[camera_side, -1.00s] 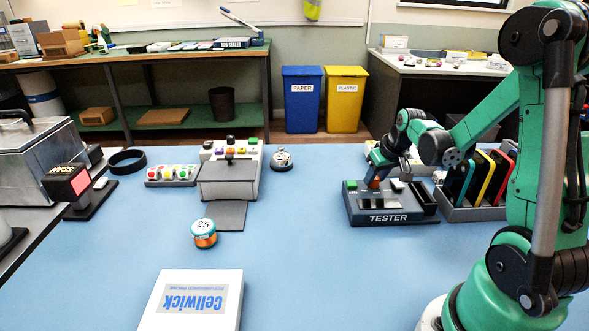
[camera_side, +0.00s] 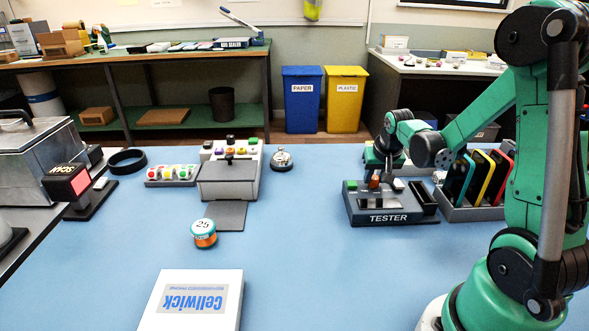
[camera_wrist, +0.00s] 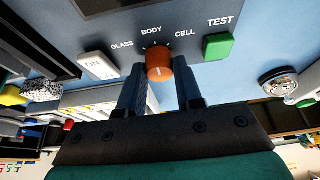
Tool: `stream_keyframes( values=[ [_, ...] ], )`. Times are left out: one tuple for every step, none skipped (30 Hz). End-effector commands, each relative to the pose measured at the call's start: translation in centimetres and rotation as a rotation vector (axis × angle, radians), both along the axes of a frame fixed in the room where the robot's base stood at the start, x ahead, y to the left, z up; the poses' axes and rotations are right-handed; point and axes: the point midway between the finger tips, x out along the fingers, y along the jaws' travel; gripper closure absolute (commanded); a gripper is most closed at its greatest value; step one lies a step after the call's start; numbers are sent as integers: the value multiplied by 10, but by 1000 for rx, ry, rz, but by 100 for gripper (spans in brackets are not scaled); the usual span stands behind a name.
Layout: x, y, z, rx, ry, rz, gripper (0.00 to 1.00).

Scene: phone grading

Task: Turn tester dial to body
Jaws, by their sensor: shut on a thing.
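The tester (camera_side: 390,217) is a dark box on the blue table at the right. Its orange dial (camera_side: 374,182) stands on the top face and also shows in the wrist view (camera_wrist: 158,62). There the labels GLASS, BODY and CELL arc behind it, with BODY about straight above the dial. A small pale mark shows on the dial; which label it selects is hard to tell. My gripper (camera_wrist: 160,78) is shut on the dial, one finger on each side. In the side view my gripper (camera_side: 380,168) comes down on the dial from above and behind.
The green TEST button (camera_wrist: 218,46) and the white ON switch (camera_wrist: 98,66) sit either side of the dial. A rack (camera_side: 475,212) of colour-edged phones stands right of the tester.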

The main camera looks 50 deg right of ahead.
Motion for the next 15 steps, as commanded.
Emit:
stream_keyframes(
  values=[
    [0, 0, 0, -1, -1, 0, 100],
    [0, 0, 0, -1, -1, 0, 100],
    [0, 0, 0, -1, 0, 1, 100],
    [0, 0, 0, -1, 0, 1, 67],
    [0, 0, 0, -1, 0, 1, 59],
    [0, 0, 0, 0, -1, 1, 47],
    [0, 0, 0, 0, 0, 1, 39],
    [0, 0, 0, 0, 0, 1, 38],
    [0, 0, 0, 0, 0, 1, 38],
    [0, 0, 0, 0, 0, 1, 38],
    [0, 0, 0, 0, 0, 1, 38],
    [0, 0, 0, 0, 0, 1, 38],
    [0, 0, 0, 0, 0, 1, 38],
    [0, 0, 0, 0, 0, 1, 38],
    [0, 0, 0, 0, 0, 1, 38]
  ],
)
